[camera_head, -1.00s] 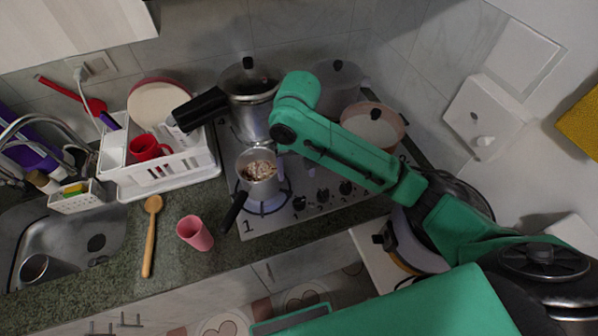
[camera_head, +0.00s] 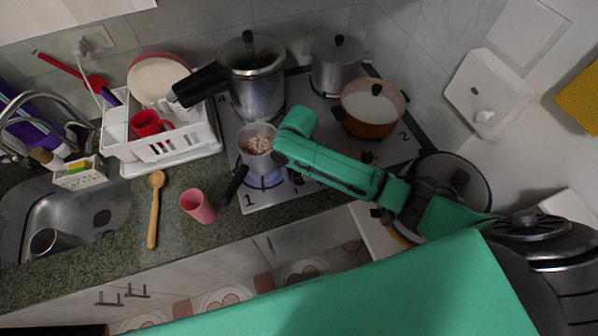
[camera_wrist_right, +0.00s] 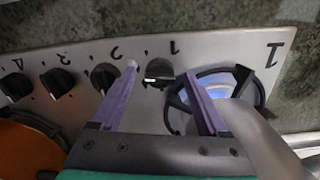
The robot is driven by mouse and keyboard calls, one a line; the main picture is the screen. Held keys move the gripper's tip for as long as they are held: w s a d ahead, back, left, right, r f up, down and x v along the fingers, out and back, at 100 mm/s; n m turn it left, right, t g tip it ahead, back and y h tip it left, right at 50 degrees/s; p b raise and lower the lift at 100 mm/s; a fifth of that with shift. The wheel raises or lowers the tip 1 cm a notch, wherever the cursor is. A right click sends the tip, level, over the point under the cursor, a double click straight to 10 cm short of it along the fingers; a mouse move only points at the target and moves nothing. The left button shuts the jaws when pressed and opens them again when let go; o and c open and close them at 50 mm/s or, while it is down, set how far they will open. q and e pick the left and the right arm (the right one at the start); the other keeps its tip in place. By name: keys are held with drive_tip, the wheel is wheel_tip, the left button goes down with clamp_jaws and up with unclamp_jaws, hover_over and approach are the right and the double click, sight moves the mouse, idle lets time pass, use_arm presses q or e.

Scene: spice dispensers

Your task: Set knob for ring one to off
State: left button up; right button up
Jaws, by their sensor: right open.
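The knob for ring one (camera_wrist_right: 159,70) is on the pale stove front in the right wrist view, beside an upside-down 1. My right gripper (camera_wrist_right: 161,74) is open, its purple fingers on either side of that knob; I cannot tell whether they touch it. Its handle sits differently from the neighbouring knobs. Ring one (camera_wrist_right: 222,84) shows a blue flame, also seen in the head view (camera_head: 263,181) under a small pot (camera_head: 257,148). In the head view my right arm hides the knob and fingertips. My left gripper is not in view.
Several other knobs (camera_wrist_right: 58,82) line the panel to the left in the wrist view. A pressure cooker (camera_head: 257,85), a grey pot (camera_head: 337,68) and an orange pot (camera_head: 370,115) stand on the stove. A pink cup (camera_head: 198,206) and a wooden spoon (camera_head: 153,210) are on the counter.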

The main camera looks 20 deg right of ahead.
drive_tip(key=shift+c, duration=1.2)
clamp_jaws()
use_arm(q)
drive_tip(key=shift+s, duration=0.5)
use_arm(e)
drive_tip(key=shift+w+n, duration=0.1)
drive_tip(key=shift+n, duration=0.2)
drive_tip(key=n, duration=1.3)
drive_tip(key=shift+n, duration=0.3)
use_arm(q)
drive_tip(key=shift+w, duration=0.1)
use_arm(e)
drive_tip(key=shift+n, duration=2.1)
